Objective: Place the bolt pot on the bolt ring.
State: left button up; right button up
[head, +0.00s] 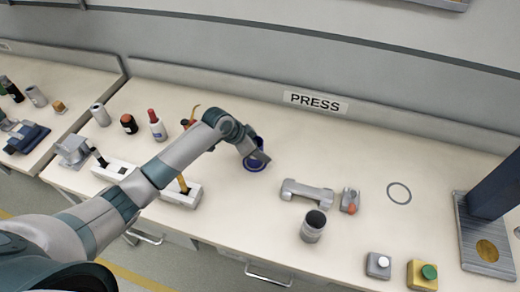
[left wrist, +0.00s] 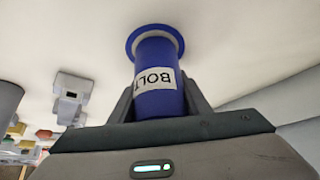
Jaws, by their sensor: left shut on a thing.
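The bolt pot (left wrist: 157,92) is a blue cylinder with a white BOLT label. My left gripper (head: 257,155) is shut on it, with a finger on each side in the left wrist view. A blue ring (left wrist: 180,43) surrounds the pot's far end and looks like the bolt ring on the table; it also shows under the gripper in the head view (head: 255,169). A pale band shows between pot and ring. I cannot tell whether the pot's base touches the table. My right gripper is not in view.
Right of the gripper are a grey bar (head: 307,193), a dark-lidded jar (head: 312,228), a small grey-orange part (head: 349,201) and an empty dark ring (head: 399,193). Button boxes (head: 379,265) and a press (head: 485,235) stand further right. Bottles (head: 156,127) and lever boxes (head: 183,193) are left.

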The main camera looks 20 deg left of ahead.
pick_arm(q)
jog(key=shift+f, duration=0.1)
jog(key=o, duration=1)
jog(key=shift+o, duration=0.2)
jog(key=shift+r, duration=0.2)
jog(key=shift+s+a+r, duration=0.1)
jog(key=shift+a+r, duration=0.1)
jog(key=b+v, duration=0.2)
jog(key=v, duration=0.9)
jog(key=shift+r, duration=0.15)
